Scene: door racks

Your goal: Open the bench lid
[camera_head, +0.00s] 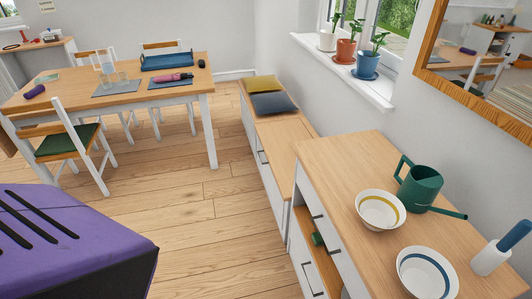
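The bench (272,180) is a low white unit with a light wood top along the right wall, beyond the taller cabinet. Its wooden lid (284,140) lies flat and looks closed. A yellow cushion (261,84) and a dark grey cushion (272,103) lie on the far part of the bench top. The near part of the top is bare. The cabinet hides part of the bench's near end. Neither of my grippers is in view.
The taller cabinet (375,165) stands in front at the right, holding two bowls (380,210), (424,273) and a green watering can (420,186). A dining table (125,94) and a chair (68,142) stand at left. Wooden floor (215,205) between them is clear.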

